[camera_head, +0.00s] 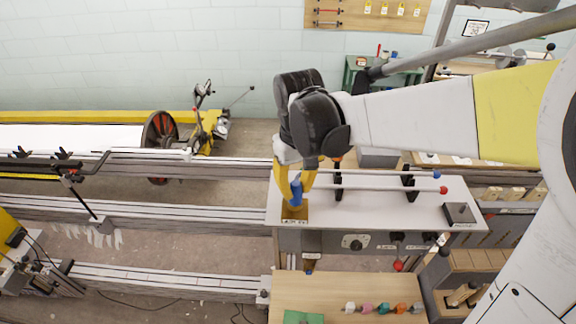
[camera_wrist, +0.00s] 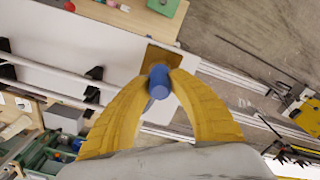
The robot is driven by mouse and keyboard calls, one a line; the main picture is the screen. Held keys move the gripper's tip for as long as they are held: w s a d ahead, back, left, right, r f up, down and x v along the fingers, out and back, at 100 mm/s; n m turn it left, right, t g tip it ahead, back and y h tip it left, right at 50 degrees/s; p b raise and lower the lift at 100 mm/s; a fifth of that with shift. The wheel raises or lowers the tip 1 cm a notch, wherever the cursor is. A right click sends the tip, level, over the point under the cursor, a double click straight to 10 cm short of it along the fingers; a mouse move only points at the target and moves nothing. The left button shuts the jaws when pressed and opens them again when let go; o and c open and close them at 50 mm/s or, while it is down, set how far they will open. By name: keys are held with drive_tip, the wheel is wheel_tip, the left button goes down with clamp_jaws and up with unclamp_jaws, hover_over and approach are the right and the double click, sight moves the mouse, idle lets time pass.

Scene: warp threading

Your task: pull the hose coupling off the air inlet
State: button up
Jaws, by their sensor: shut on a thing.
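The hose coupling (camera_head: 296,192) is a blue cylinder at the left end of the white machine top. My gripper (camera_head: 297,180) comes down from above with its yellow fingers closed around it. In the wrist view the blue coupling (camera_wrist: 159,82) sits between the two yellow fingertips, which touch its sides. Below it is a brown plate (camera_head: 294,214), also seen in the wrist view (camera_wrist: 160,58). The air inlet itself is hidden under the coupling and fingers. I cannot tell whether the coupling is still seated or apart from it.
Two long rods on black supports (camera_head: 338,187) run across the white top (camera_head: 390,208), right of my gripper. A black block (camera_head: 462,213) marks its right end. Below is a wooden bench (camera_head: 320,292) with coloured pieces. Long metal rails (camera_head: 180,214) extend left.

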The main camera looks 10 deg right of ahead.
drive_tip(key=shift+r+p, duration=1.5)
drive_tip(key=shift+r, duration=1)
